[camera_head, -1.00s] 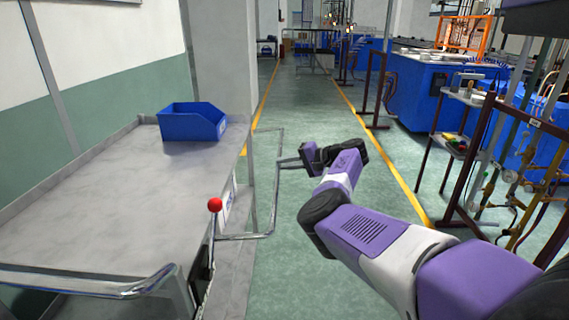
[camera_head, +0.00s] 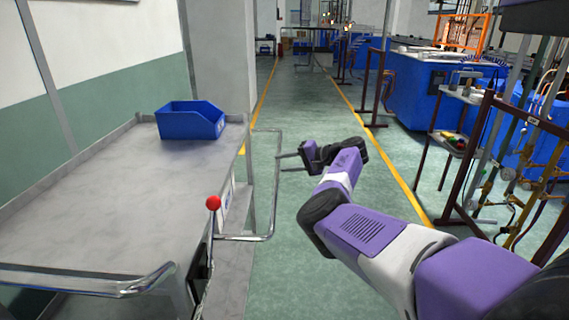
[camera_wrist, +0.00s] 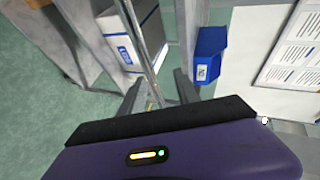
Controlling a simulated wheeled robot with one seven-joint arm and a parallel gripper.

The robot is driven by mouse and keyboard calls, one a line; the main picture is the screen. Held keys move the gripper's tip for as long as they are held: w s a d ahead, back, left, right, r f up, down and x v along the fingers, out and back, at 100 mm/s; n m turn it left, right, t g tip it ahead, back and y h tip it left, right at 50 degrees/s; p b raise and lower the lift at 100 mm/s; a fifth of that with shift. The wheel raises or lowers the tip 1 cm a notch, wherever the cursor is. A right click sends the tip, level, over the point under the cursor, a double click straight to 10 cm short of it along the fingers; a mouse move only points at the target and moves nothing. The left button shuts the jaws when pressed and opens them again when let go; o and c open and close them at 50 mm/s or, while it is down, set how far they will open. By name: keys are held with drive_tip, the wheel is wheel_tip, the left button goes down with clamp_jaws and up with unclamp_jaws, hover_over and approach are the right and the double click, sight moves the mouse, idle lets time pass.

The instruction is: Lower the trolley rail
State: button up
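The trolley (camera_head: 90,215) has a grey top and stands at the left in the head view. Its metal rail (camera_head: 273,195) sticks out from its right side as a bent tube, roughly level with the top. A lever with a red ball knob (camera_head: 213,202) stands at the near right corner. My gripper (camera_head: 281,162) is at the rail's outer bar, with its two fingers apart. In the wrist view, the rail (camera_wrist: 140,45) runs down between the spread fingers of my gripper (camera_wrist: 158,88). I cannot tell whether either finger touches it.
A blue bin (camera_head: 190,124) sits on the trolley top; it shows in the wrist view too (camera_wrist: 208,52). A bent push handle (camera_head: 90,284) is at the trolley's near end. The aisle floor ahead is clear. A brown rack (camera_head: 475,160) and blue machines (camera_head: 415,95) stand right.

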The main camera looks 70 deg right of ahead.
drive_tip(key=v, duration=0.7)
drive_tip(key=shift+s, duration=0.25)
drive_tip(key=shift+r, duration=0.1)
